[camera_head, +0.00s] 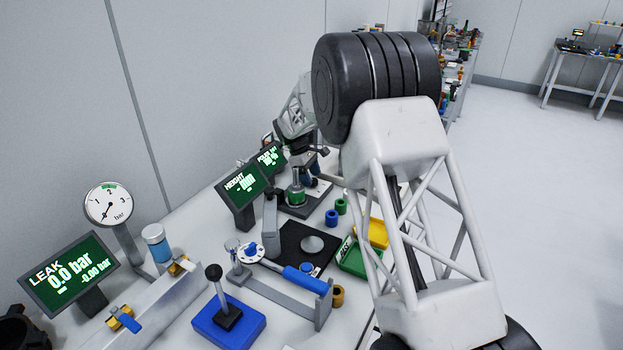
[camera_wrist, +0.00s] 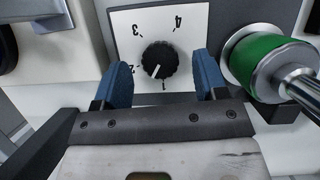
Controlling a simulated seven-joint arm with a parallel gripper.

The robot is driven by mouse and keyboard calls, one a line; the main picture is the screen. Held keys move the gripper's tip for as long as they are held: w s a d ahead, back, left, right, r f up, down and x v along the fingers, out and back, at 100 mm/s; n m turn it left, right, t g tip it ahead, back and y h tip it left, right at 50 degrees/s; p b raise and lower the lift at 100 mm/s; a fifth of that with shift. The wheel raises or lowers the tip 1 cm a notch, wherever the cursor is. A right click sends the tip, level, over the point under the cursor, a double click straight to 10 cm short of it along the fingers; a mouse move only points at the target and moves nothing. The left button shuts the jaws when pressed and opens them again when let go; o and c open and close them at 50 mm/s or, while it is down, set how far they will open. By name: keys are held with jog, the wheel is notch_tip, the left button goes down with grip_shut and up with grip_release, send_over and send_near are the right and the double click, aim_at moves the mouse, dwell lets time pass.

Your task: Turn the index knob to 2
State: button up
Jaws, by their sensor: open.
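The index knob (camera_wrist: 158,60) is black, round and ribbed, on a white plate (camera_wrist: 188,44) numbered 1 to 4, seen upside down in the wrist view. Its white pointer line points down and slightly left, near the 1, with the 2 farther left. My gripper (camera_wrist: 162,66) is open, its blue fingers to the left and right of the knob with a gap on each side. Whether the fingertips are level with the knob in depth I cannot tell. In the head view my gripper (camera_head: 316,168) is small and partly hidden by my arm, and I cannot make out the knob.
A green cylinder with a metal end (camera_wrist: 264,64) is close to the right finger. In the head view, the HEIGHT display (camera_head: 243,186), a green bin (camera_head: 357,258), a yellow bin (camera_head: 377,233) and a blue-handled fixture (camera_head: 306,279) crowd the bench.

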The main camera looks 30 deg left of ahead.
jog(key=shift+d+f, duration=0.2)
jog(key=shift+f, duration=0.3)
jog(key=shift+c, duration=0.3)
jog(key=c, duration=0.9)
jog(key=shift+o, duration=0.2)
jog(key=shift+m, duration=0.3)
jog(key=m+g, duration=0.1)
jog(key=m, duration=0.1)
jog(key=shift+w+m, duration=0.15)
jog(key=shift+m, duration=0.25)
jog(key=m+g+y, duration=0.1)
jog(key=m, duration=0.3)
jog(key=shift+g, duration=0.4)
